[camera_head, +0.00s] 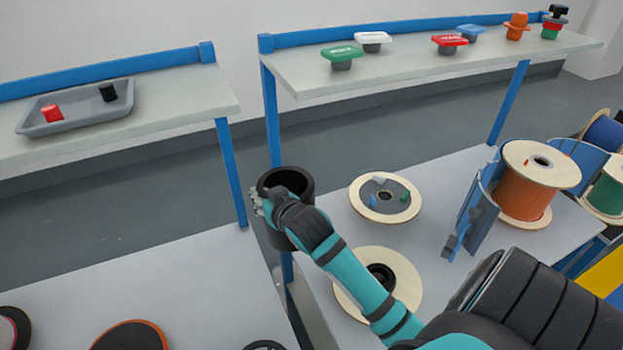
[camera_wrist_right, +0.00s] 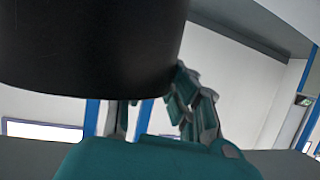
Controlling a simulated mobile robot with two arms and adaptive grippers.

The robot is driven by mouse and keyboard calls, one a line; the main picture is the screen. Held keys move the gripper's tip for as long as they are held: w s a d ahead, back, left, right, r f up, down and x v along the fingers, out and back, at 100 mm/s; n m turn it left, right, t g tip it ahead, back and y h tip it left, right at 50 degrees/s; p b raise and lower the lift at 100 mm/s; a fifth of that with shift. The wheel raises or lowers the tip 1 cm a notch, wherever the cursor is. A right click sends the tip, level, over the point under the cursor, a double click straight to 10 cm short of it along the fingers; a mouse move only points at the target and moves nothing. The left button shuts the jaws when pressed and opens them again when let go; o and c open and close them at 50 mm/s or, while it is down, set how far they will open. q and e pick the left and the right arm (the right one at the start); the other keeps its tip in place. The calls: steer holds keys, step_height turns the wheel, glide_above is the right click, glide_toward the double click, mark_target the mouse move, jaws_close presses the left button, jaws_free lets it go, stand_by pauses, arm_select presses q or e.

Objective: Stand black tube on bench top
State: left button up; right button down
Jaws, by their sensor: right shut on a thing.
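The black tube (camera_head: 284,179) is a short, wide, hollow cylinder with its open end facing up in the head view. My right gripper (camera_head: 262,200) is shut on the tube's near side and holds it roughly upright at the gap between the two benches. The tube (camera_wrist_right: 90,45) fills the upper left of the right wrist view, with the gripper's fingers (camera_wrist_right: 185,100) against its lower edge. The pale grey bench top (camera_head: 170,275) lies at the lower left of the head view. My left gripper is not in view.
The right bench holds wooden-flanged reels (camera_head: 386,198) and an orange cable spool (camera_head: 527,192). Shelves above carry a grey tray (camera_head: 75,122) and coloured knobs. The left bench's middle is clear.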

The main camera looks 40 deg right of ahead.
mark_target(297, 185)
steer(key=w+d+f, duration=0.1)
steer(key=d, duration=0.3)
steer(key=w+d+m+h+b, duration=0.1)
steer(key=w+d, duration=0.1)
steer(key=d, duration=0.2)
steer(key=w+d+f+m+h, duration=0.1)
steer(key=w+d, duration=0.1)
steer(key=d, duration=0.3)
steer(key=shift+d+f, duration=0.1)
steer(key=shift+f, duration=0.2)
step_height(297, 185, down, 10)
steer(key=b, duration=0.1)
steer(key=shift+d+h, duration=0.3)
steer(key=shift+d, duration=0.05)
steer(key=shift+w, duration=0.1)
steer(key=c, duration=1.8)
jaws_free()
steer(key=shift+f, duration=0.15)
steer(key=o, duration=0.5)
steer(key=shift+c, duration=0.2)
